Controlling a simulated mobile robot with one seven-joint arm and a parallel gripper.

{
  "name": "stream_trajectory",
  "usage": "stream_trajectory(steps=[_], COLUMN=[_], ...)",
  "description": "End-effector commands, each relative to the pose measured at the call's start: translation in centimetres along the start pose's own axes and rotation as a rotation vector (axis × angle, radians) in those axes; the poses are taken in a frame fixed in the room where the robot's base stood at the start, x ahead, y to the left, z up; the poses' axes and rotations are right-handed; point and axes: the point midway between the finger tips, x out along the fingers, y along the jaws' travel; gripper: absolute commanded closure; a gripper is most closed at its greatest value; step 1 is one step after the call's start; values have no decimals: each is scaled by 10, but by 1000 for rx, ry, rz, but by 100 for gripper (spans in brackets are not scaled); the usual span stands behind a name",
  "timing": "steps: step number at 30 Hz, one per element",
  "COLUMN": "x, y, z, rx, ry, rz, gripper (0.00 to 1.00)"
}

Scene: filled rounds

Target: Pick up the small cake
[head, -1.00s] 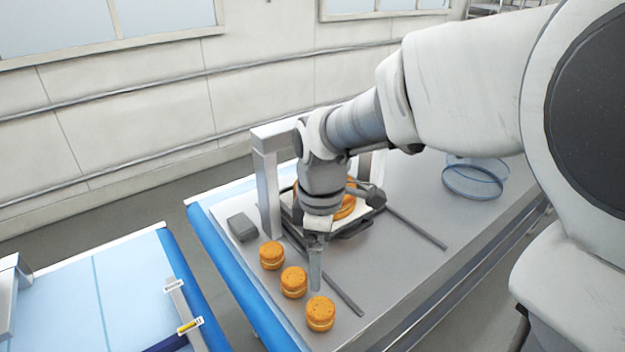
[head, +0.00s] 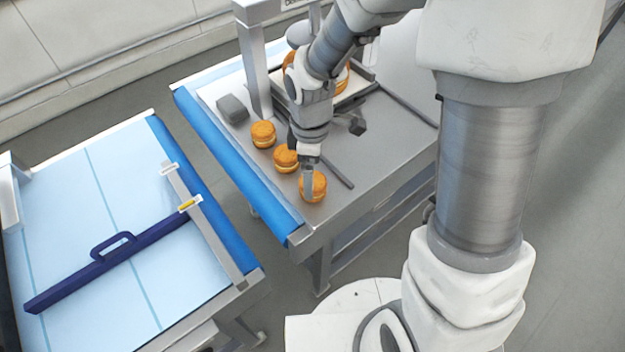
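Three small round orange cakes with a pale middle layer stand in a row on the grey table: a far one (head: 263,132), a middle one (head: 285,158) and a near one (head: 317,188). My gripper (head: 308,182) points down at the near cake, and its finger covers part of that cake's left side. I see only one finger clearly, so its opening is hidden. I cannot tell whether it touches the cake. All three cakes appear to rest on the table.
A grey block (head: 233,108) lies left of a metal frame (head: 256,75). A thin dark bar lies right of the row. A blue-edged table (head: 80,220) with a dark handled bar stands at left.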

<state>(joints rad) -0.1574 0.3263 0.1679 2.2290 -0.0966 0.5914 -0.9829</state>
Motion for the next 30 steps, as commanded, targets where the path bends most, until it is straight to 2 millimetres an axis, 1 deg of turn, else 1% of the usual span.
stream_trajectory(steps=[7,10,14,20,21,28,30], x=[32,42,46,46,46,46,46], y=[2,3,3,3,3,3,3], z=[3,3,3,3,3,3,3], rx=[0,-1,0,0,0,0,0], ry=[-2,-1,-1,-1,-1,-1,0], rz=[-5,-4,-2,-1,-1,-1,-1], gripper=[0,0,0,0,7,48,48])
